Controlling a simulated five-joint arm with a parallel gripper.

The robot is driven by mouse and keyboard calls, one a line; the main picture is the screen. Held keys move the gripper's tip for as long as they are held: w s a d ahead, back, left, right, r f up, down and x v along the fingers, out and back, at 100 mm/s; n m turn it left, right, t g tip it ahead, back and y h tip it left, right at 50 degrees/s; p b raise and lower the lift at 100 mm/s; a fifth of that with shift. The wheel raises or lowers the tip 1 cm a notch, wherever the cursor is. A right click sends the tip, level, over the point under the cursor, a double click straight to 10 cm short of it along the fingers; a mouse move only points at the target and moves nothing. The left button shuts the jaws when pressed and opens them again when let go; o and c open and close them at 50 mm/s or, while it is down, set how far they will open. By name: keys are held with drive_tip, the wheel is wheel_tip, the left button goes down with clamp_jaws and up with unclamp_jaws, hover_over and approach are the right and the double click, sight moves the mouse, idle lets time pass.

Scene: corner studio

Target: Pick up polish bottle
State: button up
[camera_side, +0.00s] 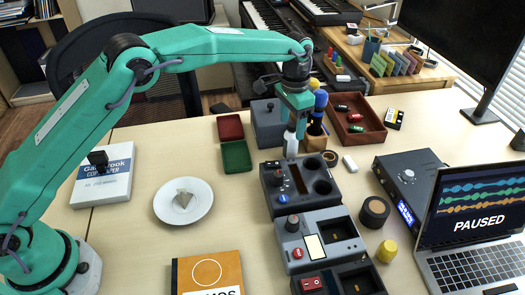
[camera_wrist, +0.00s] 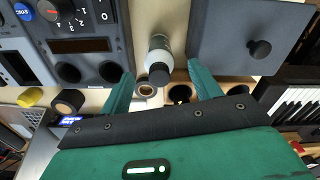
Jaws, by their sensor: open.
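The polish bottle, a small pale bottle with a dark cap (camera_wrist: 159,47), stands in the wrist view just beyond the fingertips. In the side view the bottle (camera_side: 290,146) shows as a white shape under the fingers. My gripper (camera_wrist: 163,82) is open, with one green finger on each side of the bottle's cap end. In the side view my gripper (camera_side: 296,118) points down directly over the bottle, its upper part hidden by the fingers. I cannot tell whether a finger touches it.
A grey lidded box (camera_side: 268,124) stands close on the left, and a wooden holder (camera_side: 316,142) with tall tools close on the right. A dark control panel (camera_side: 278,201) lies in front. A brown tray (camera_side: 352,139) stands at the right. A white plate (camera_side: 164,207) lies left.

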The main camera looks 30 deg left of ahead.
sight(291, 143)
drive_tip(key=shift+s+f, duration=0.1)
drive_tip(key=shift+f, duration=2.25)
drive_tip(key=shift+c, duration=0.2)
drive_tip(key=c, duration=1.1)
